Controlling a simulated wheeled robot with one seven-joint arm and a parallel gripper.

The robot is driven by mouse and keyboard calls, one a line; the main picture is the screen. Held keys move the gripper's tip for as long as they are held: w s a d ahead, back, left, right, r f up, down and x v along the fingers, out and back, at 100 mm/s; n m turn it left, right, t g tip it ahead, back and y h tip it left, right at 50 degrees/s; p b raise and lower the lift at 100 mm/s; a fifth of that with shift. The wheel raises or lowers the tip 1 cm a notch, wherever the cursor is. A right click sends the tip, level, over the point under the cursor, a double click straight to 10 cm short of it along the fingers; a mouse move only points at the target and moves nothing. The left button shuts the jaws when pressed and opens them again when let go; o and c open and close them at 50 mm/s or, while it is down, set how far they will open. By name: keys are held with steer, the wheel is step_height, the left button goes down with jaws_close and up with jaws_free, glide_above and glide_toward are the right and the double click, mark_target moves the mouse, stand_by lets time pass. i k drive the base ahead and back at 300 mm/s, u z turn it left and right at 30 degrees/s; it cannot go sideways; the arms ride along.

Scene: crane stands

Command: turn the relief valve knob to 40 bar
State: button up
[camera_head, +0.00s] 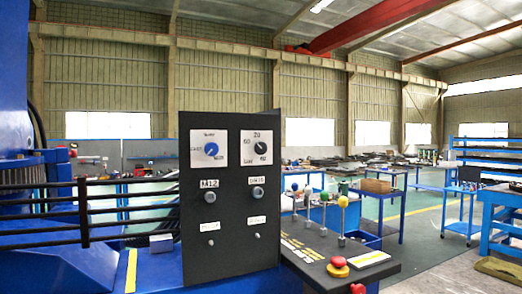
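A black upright panel (231,232) stands in the middle of the view. At its upper right, a grey dial plate (251,157) carries a dark knob (260,144). Its marks seem to read 20 at the top and 60 at the left; the marks at the lower right are too small to read surely. The knob's pointer direction cannot be told clearly. At the upper left, a white dial plate (200,137) carries a blue knob (211,149) with small, unclear lettering. My gripper is not in view, and nothing touches either knob.
Two round fittings (211,197) (258,193) and small switches sit lower on the panel. To the right, a dark console (310,262) bears several colour-topped levers and a red-and-yellow button (338,266). Black hoses (110,210) run in from the left. Blue benches stand behind.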

mark_target(260, 148)
steer(key=u, duration=1.55)
steer(key=i, duration=0.4)
steer(key=z, duration=0.6)
